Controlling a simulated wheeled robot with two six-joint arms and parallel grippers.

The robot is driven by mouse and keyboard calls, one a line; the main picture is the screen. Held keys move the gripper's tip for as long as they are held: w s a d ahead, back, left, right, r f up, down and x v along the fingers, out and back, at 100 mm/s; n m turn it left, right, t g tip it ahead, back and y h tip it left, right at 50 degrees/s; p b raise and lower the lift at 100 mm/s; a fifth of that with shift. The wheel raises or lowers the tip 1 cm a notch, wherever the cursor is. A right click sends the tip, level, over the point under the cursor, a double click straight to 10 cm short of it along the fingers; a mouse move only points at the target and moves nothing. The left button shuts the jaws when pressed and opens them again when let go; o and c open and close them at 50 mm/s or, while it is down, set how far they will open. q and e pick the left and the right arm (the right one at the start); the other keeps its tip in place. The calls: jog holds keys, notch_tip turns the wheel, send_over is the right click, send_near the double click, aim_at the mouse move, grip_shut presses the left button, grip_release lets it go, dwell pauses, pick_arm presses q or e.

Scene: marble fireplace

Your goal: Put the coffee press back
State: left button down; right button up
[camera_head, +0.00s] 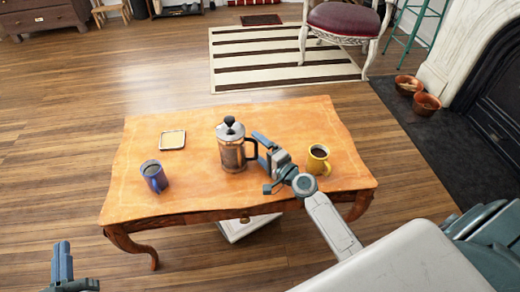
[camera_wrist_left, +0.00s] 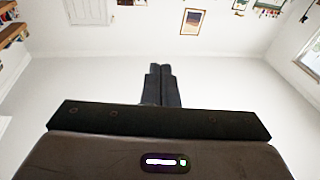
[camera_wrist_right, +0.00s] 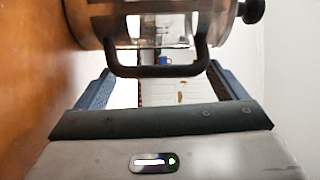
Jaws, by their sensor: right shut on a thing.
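In the right wrist view, the press handle (camera_wrist_right: 158,70) lies between the fingers, with the press body just beyond. Whether the base touches the table is hard to tell. A small square pale-rimmed coaster (camera_head: 172,139) lies empty, left of the press. My left gripper (camera_head: 62,262) is low at the left, shut and empty.
A blue mug (camera_head: 154,178) stands at the table's left and a yellow mug (camera_head: 318,160) at its right, near my right arm. The tabletop between coaster and press is clear. A striped rug (camera_head: 280,55) and a chair (camera_head: 345,20) are behind.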

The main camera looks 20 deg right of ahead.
pick_arm(q)
jog(key=shift+r, duration=0.35)
pick_arm(e)
jog(key=o, duration=1.3)
pick_arm(q)
jog(key=shift+r+t, duration=0.1)
jog(key=shift+t, duration=0.2)
pick_arm(e)
jog(key=shift+o, duration=0.2)
